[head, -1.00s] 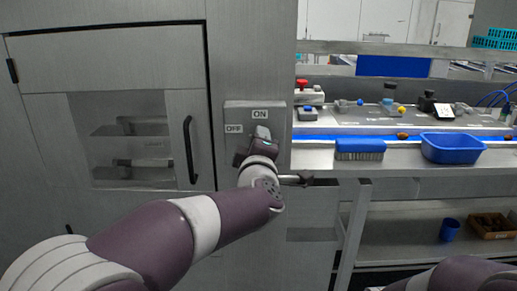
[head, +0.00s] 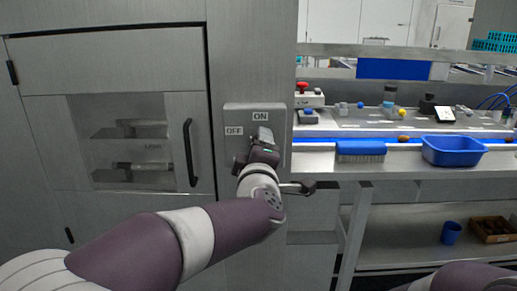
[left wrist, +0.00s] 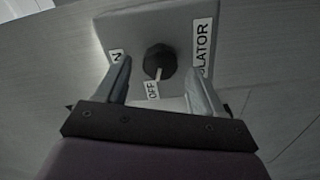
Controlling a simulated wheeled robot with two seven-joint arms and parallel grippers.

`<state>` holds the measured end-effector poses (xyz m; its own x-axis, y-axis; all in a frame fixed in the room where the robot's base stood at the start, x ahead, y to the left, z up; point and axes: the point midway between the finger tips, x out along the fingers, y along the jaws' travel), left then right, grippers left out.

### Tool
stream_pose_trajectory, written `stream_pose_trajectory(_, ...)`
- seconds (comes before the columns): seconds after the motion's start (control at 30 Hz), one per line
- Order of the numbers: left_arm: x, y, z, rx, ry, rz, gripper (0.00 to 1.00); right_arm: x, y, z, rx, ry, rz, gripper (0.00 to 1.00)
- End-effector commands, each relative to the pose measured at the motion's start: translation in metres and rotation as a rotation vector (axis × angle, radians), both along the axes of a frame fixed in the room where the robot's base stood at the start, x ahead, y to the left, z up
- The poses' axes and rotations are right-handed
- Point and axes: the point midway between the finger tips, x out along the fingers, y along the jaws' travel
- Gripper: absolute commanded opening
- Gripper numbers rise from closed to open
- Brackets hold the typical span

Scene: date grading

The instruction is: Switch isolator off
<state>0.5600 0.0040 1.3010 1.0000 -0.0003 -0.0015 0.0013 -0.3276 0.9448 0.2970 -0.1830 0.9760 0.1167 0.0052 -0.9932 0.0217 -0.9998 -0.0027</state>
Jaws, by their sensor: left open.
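The isolator box (head: 232,115) is a grey plate on the cabinet wall, with ON above and OFF at the left in the head view. Its dark round knob (left wrist: 160,56) shows in the left wrist view, and the knob's pale pointer line is turned toward the OFF label (left wrist: 152,91). My left gripper (head: 262,133) is in front of the box and hides the knob in the head view. In the left wrist view my left gripper (left wrist: 159,78) is open, one finger on each side of the knob, with gaps visible. My right gripper is out of view.
A cabinet door with a window and black handle (head: 189,152) is left of the box. To the right is a bench with a blue tub (head: 452,151), a blue brush (head: 361,151) and a red-button box (head: 304,94). A shelf below holds a blue cup (head: 451,232).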

Motion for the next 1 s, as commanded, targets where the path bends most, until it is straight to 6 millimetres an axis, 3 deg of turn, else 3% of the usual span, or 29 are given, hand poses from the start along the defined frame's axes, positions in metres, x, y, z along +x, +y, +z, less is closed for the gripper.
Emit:
stream_pose_trajectory(0.2, -0.059, 0.000, -0.002, -0.002, -0.002, -0.004, 0.68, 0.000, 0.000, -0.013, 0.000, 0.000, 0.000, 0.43)
stream_pose_trajectory(0.4, -0.097, 0.000, -0.001, -0.001, -0.002, -0.002, 0.68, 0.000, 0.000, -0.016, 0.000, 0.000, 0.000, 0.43)
stream_pose_trajectory(0.8, -0.106, 0.000, -0.001, 0.004, 0.002, -0.003, 0.68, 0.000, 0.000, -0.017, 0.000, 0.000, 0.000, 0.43)
stream_pose_trajectory(0.87, -0.106, -0.009, -0.004, 0.025, 0.017, -0.045, 0.68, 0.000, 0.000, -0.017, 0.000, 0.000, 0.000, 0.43)
stream_pose_trajectory(0.93, -0.111, -0.036, -0.019, 0.126, 0.047, -0.188, 0.68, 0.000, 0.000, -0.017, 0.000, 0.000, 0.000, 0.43)
stream_pose_trajectory(0.97, -0.117, -0.051, -0.032, 0.204, 0.068, -0.277, 0.68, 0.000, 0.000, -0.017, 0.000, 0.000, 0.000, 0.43)
stream_pose_trajectory(1.0, -0.128, -0.069, -0.058, 0.334, 0.115, -0.411, 0.68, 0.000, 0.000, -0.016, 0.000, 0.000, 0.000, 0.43)
